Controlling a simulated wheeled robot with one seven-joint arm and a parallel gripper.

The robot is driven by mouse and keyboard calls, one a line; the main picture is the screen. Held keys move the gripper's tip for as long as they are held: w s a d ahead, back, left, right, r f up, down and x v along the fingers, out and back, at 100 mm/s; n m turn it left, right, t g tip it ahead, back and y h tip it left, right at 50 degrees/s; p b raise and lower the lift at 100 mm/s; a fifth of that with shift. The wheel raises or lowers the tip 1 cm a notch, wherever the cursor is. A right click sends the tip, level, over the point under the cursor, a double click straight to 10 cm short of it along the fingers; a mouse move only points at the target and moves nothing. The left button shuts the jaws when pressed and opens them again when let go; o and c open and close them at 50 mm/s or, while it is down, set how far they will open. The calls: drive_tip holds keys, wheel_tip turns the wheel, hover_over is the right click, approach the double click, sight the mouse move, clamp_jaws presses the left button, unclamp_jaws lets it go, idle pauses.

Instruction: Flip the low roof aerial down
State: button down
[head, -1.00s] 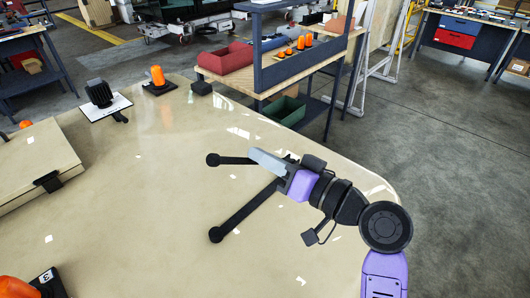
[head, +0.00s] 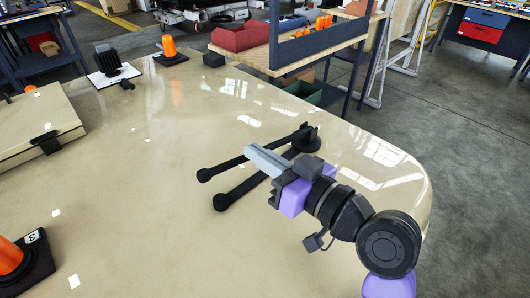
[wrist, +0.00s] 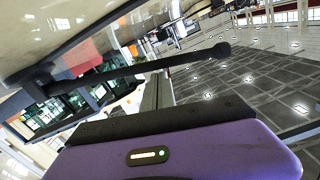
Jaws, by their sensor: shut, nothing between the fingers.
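Two thin black rods with ball tips show over the cab roof (head: 130,190) in the head view. The upper rod (head: 228,165) runs from a ball at left to a dark bracket on a round base (head: 305,145). The lower rod (head: 240,190) looks nearly parallel, and its right part is hidden. I cannot tell for sure which is the low aerial. My gripper (head: 252,150), with pale fingers shut and empty, crosses the upper rod; contact is unclear. The wrist view shows one ball-tipped rod (wrist: 150,68) passing beyond the fingers (wrist: 157,92).
Orange beacons (head: 168,45), a black finned unit on a white plate (head: 108,62) and a raised hatch (head: 35,125) stand on the roof. The roof's middle is clear. Beyond its right edge are floor and a workbench (head: 310,48).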

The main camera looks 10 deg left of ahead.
drive_tip(key=shift+s+a+f+n+b, duration=0.1)
drive_tip(key=shift+f+n+b, duration=0.2)
drive_tip(key=shift+f, duration=0.1)
drive_tip(key=shift+s+a+f+n+b, duration=0.1)
drive_tip(key=shift+f+n+b, duration=0.1)
drive_tip(key=shift+f+b, duration=0.15)
drive_tip(key=shift+r, duration=0.1)
